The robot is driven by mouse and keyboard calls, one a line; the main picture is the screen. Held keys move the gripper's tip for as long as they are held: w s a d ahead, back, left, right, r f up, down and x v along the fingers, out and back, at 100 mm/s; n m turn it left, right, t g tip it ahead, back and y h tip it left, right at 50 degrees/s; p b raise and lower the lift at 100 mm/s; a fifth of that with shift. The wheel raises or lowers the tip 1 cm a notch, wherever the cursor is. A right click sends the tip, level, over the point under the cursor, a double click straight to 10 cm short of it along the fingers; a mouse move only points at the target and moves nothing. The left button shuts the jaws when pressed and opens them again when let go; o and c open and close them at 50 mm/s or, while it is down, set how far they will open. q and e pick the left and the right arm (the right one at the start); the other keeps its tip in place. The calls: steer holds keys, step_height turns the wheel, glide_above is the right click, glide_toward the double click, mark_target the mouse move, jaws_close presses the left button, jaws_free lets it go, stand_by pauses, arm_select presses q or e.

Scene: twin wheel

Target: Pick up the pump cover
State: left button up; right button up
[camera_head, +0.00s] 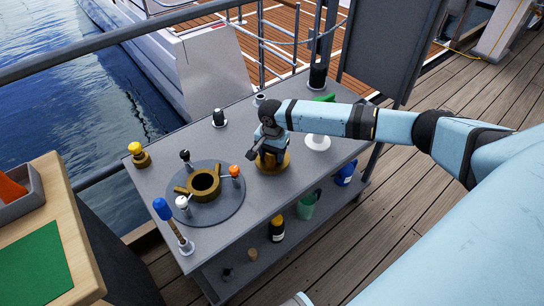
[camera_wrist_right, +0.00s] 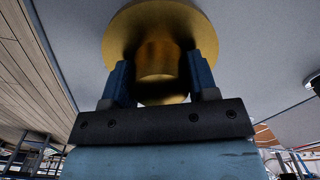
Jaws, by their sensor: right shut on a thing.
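The pump cover, a round brass disc with a knob (camera_head: 274,168), is at the middle of the grey workbench (camera_head: 225,150). My right gripper (camera_head: 268,152) is over it and partly hides it. In the right wrist view the two dark blue fingers are shut on the knob from both sides, with the brass disc (camera_wrist_right: 118,35) beyond them. I cannot tell whether the disc touches the bench. The brass pump body (camera_head: 204,192), open at the top, sits on a round grey plate (camera_head: 225,210) to the left. My left gripper is not in view.
Around the pump body stand an orange-topped piece (camera_head: 234,171), a white-topped piece (camera_head: 182,203) and a black-topped one (camera_head: 185,156). A blue-handled tool (camera_head: 163,210) stands at the near left corner. A white stand (camera_head: 317,142) is right of the cover. A lower shelf holds bottles.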

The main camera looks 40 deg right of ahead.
arm_select(q)
steer(key=p, duration=0.3)
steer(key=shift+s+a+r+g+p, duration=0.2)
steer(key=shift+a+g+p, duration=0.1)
arm_select(e)
step_height(320, 180, up, 18)
steer(key=shift+f, duration=0.2)
steer(key=w+a+f+n+p, duration=0.1)
steer(key=w+a+f+p, duration=0.2)
steer(key=a, duration=0.8)
steer(key=a+f+n+p, duration=0.2)
steer(key=a+f+p, duration=0.15)
steer(key=a, duration=0.85)
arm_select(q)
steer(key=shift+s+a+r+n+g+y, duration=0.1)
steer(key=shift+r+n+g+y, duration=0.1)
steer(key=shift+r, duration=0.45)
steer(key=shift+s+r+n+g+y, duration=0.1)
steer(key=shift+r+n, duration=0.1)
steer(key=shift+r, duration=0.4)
arm_select(e)
step_height(320, 180, down, 5)
steer(key=shift+w+d, duration=0.1)
steer(key=shift+w, duration=0.05)
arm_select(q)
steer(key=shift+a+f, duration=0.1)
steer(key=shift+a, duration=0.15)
arm_select(e)
steer(key=shift+f, duration=0.2)
